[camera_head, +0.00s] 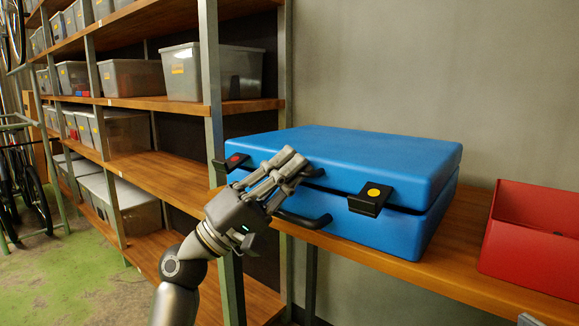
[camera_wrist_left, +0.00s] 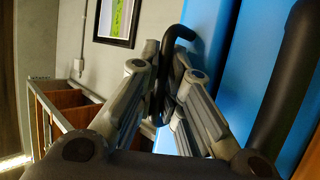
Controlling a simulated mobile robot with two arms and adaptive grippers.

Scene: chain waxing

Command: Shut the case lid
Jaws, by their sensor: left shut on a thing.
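The blue case (camera_head: 390,226) stands on the wooden shelf, with its blue lid (camera_head: 370,150) down over the base. A dark seam shows between lid and base at the front right. Black latches with a red dot (camera_head: 236,160) and a yellow dot (camera_head: 372,198) stick out at the front. My left gripper (camera_head: 287,165) is at the lid's front edge, shut on the black lid handle (camera_head: 313,173). The handle also shows between the fingers in the left wrist view (camera_wrist_left: 180,33). A lower black handle (camera_head: 305,220) is on the base. My right gripper is not in view.
A red open bin (camera_head: 530,235) stands right of the case on the same wooden shelf (camera_head: 440,262). A metal post (camera_head: 212,90) and racks with grey bins (camera_head: 212,72) are at the left. A wall is behind the case.

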